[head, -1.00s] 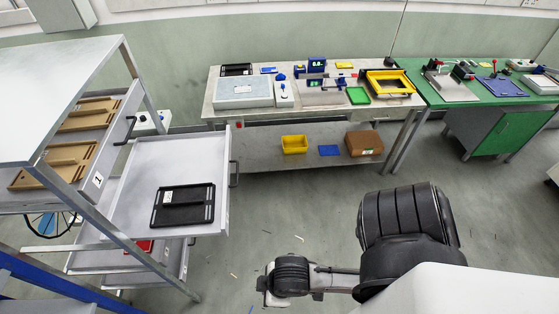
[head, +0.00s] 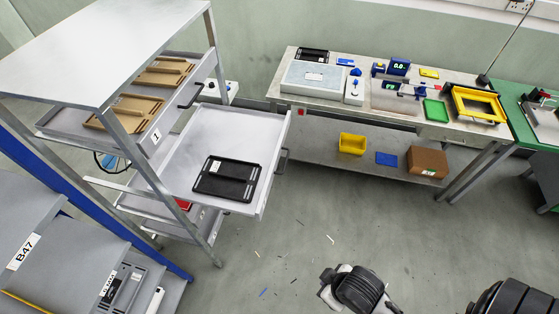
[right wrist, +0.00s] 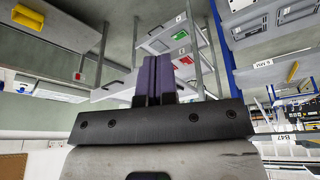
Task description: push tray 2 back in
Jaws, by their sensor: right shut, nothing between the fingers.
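A grey tray (head: 185,143) is slid far out of the metal rack, below the tray labelled 1 (head: 62,122). I take it for tray 2, but I cannot read a number on it in the head view. A black flat holder (head: 226,179) lies in it. Its dark handle (head: 283,160) is on the right-hand front edge. My right gripper (right wrist: 153,80) shows in the right wrist view with its purple fingers together and nothing between them. It is apart from the tray, with rack trays behind it. My left gripper is not in view.
Upper tray 1 holds brown wooden holders (head: 162,72). Lower trays (head: 180,217) sit beneath the pulled-out one. A workbench (head: 290,87) stands behind to the right, its lower shelf holding a yellow bin (head: 352,144). The floor before the tray is open, with small scraps.

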